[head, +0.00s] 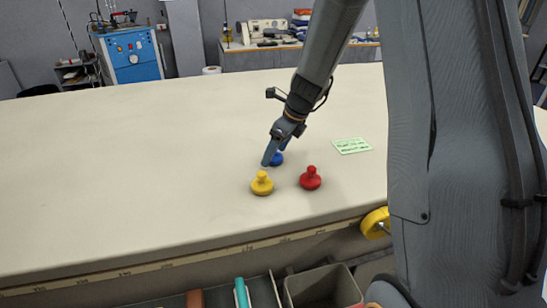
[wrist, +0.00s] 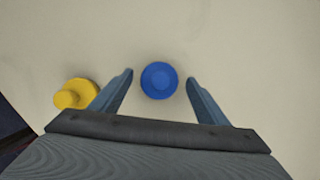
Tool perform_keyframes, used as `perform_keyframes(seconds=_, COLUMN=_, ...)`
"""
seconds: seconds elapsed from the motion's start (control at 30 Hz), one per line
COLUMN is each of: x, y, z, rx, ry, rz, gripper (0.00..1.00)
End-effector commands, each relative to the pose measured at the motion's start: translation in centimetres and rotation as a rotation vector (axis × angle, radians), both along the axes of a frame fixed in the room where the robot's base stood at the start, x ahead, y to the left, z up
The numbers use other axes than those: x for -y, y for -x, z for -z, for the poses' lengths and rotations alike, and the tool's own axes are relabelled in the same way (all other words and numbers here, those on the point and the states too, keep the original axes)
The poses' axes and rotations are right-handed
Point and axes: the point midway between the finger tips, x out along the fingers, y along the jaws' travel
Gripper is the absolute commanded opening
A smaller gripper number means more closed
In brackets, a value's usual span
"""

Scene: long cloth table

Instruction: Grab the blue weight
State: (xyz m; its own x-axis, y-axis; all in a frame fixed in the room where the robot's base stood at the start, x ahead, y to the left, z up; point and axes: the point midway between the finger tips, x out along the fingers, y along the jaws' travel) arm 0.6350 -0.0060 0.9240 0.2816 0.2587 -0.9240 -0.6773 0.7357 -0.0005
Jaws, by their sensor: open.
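The blue weight (head: 278,159) stands on the cloth table, partly hidden behind my gripper in the head view. In the wrist view the blue weight (wrist: 159,80) is seen from above, between the tips of my two fingers, with a gap on each side. My gripper (head: 271,158) is open and points down at it; its fingers also show in the wrist view (wrist: 160,78). I cannot tell how far the fingertips are above the table.
A yellow weight (head: 262,183) stands close in front of the blue one; in the wrist view it (wrist: 73,94) is just outside the left finger. A red weight (head: 311,178) stands to the right. A green card (head: 352,146) lies farther right. The table's left side is clear.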

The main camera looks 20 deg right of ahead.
Motion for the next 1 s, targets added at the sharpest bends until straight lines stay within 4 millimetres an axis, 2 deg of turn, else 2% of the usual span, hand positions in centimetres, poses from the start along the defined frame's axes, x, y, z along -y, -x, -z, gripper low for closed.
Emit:
perform_keyframes(seconds=0.07, x=0.0, y=0.0, z=0.0, rx=0.0, ry=0.0, rz=0.0, gripper=0.69)
perform_keyframes(seconds=0.4, x=0.0, y=0.0, z=0.0, rx=0.0, ry=0.0, rz=-0.001, gripper=0.13)
perform_keyframes(seconds=0.43, x=0.0, y=0.0, z=-0.1, rx=0.002, ry=0.0, rz=-0.001, gripper=0.1)
perform_keyframes(seconds=0.73, x=0.0, y=-0.1, z=-0.7, rx=0.003, ry=0.001, rz=-0.001, gripper=0.09)
perform_keyframes(seconds=0.87, x=0.0, y=-0.1, z=-2.6, rx=0.005, ry=0.002, rz=-0.001, gripper=0.09)
perform_keyframes(seconds=1.0, x=0.0, y=-0.1, z=-5.3, rx=0.006, ry=0.001, rz=-0.001, gripper=0.09)
